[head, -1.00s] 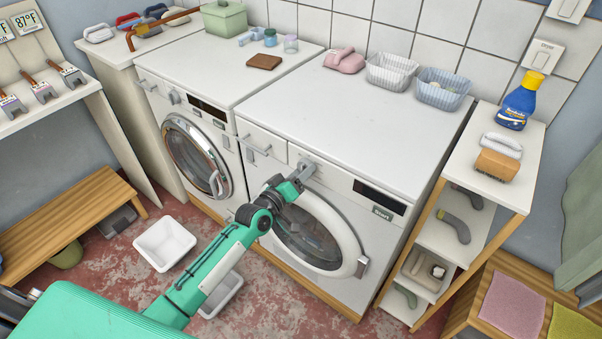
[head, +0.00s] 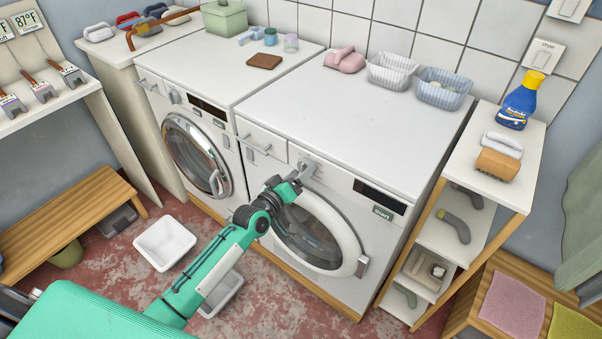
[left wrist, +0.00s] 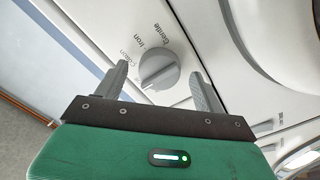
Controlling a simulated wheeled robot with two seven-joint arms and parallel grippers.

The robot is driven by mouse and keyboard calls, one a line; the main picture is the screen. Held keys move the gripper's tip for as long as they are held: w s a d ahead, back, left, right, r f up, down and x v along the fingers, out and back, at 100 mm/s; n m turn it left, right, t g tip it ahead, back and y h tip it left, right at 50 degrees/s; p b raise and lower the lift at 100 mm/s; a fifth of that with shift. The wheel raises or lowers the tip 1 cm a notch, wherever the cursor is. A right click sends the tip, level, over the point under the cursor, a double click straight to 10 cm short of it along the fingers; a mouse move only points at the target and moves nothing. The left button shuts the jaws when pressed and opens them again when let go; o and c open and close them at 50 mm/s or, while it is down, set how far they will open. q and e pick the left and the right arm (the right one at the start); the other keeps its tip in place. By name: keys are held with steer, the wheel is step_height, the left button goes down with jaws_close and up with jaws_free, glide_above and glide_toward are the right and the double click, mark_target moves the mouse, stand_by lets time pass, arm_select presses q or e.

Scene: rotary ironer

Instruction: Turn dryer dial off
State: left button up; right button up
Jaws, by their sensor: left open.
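The dryer (head: 335,120) is the white front-loading machine on the right, with a round glass door (head: 308,232). Its grey round dial (left wrist: 160,72) shows in the left wrist view, with "Iron" and "Gentle" printed around it and other labels partly covered. The dial's ridge lies slanted, from lower left to upper right. My left gripper (head: 304,172) is open at the dryer's front panel. Its two grey fingers stand on either side of the dial, with visible gaps; I cannot tell how deep they reach. In the head view the gripper mostly hides the dial. My right gripper is not in view.
A second washer-like machine (head: 190,82) stands to the left. A start button (head: 382,213) and dark display (head: 380,196) are right of the dial. A drawer handle (head: 254,146) is close left of my gripper. A shelf unit (head: 462,248) stands at the right; white tubs (head: 164,243) lie on the floor.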

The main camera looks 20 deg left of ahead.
arm_select(q)
steer(key=b+v, duration=0.1)
steer(key=v, duration=1.2)
steer(key=shift+b, duration=0.35)
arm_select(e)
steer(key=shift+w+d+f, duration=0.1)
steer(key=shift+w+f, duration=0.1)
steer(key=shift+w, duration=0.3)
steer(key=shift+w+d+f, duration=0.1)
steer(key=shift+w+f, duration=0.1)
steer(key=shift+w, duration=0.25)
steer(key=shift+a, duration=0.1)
